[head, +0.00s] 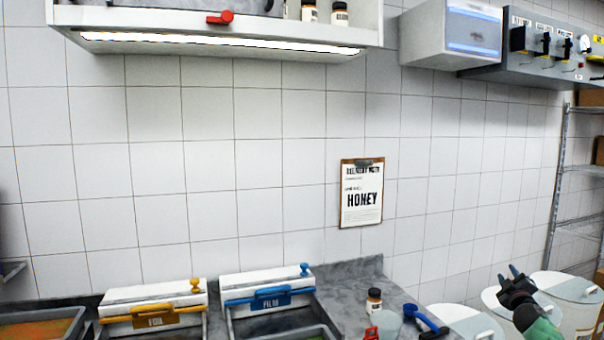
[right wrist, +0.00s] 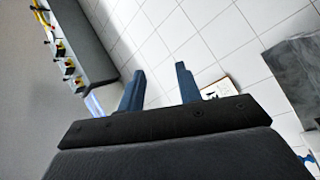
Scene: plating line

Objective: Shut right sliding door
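The wall cabinet (head: 215,47) hangs at the top of the head view, cut off by the upper edge. A grey door panel with a red handle (head: 220,18) covers its left and middle part. The right part is open and shows small jars (head: 309,11). My right gripper (head: 510,274) is low at the right of the head view, far below and to the right of the cabinet. Its two blue fingers (right wrist: 160,88) stand apart with nothing between them in the right wrist view. My left gripper is out of view.
A white box (head: 425,40) and a panel of switches (head: 545,42) hang on the right wall. White bins (head: 566,287) stand below my right gripper. The counter holds lidded containers (head: 270,292), a jar (head: 374,300) and a blue-handled tool (head: 425,320). The tiled wall between is mostly clear.

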